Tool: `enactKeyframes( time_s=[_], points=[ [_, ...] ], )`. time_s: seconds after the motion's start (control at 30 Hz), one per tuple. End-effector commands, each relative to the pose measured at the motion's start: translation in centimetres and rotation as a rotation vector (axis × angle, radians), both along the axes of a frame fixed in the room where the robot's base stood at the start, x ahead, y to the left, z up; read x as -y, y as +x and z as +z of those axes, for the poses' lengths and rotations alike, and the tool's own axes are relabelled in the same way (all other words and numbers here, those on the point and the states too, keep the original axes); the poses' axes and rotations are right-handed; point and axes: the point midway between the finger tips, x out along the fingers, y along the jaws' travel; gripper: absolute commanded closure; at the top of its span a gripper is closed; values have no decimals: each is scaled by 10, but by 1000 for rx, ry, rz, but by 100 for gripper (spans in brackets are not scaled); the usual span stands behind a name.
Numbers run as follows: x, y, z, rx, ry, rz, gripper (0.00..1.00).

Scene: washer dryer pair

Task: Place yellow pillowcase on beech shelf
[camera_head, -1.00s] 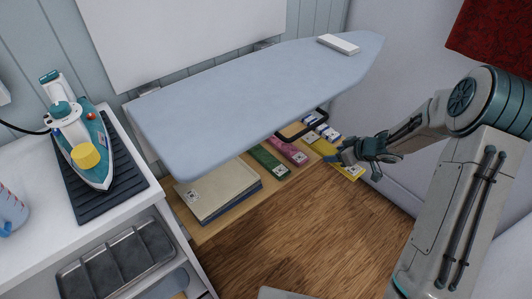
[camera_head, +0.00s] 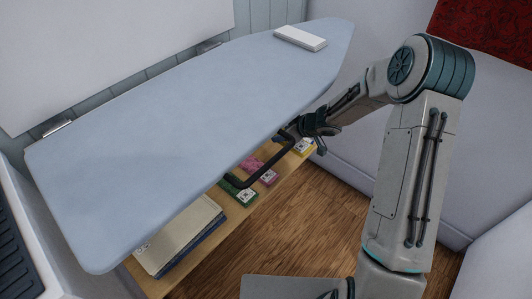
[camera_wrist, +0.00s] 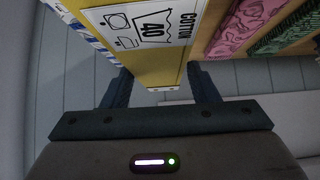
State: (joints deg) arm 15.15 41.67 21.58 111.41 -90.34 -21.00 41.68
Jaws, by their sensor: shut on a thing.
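The yellow pillowcase (camera_wrist: 170,76) is folded flat and has a white "40 COTTON" label in the wrist view. It lies between the two fingers of my gripper (camera_wrist: 160,90), which is shut on it. Whether the pillowcase touches the shelf cannot be told.
The ironing board (camera_head: 190,110) overhangs the shelf, with a dark bent bar (camera_head: 262,168) below it. Green (camera_head: 246,196) and pink (camera_head: 268,177) folded cloths and a cream stack (camera_head: 180,232) occupy the shelf. Wooden floor (camera_head: 300,215) in front is clear.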

Motion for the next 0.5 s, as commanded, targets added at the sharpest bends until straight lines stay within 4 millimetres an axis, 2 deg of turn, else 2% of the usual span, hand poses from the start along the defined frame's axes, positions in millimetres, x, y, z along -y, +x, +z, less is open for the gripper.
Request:
enactKeyframes(
  time_s=[0.03, 0.2, 0.4, 0.5],
  points=[
    [-11, 1, -13, 1, 0, 4, 70],
    [-35, 2, -24, 3, -1, 3, 70],
    [-44, 3, -27, 2, -1, 4, 70],
    [-44, 2, -36, 1, 0, 2, 70]
  ],
)
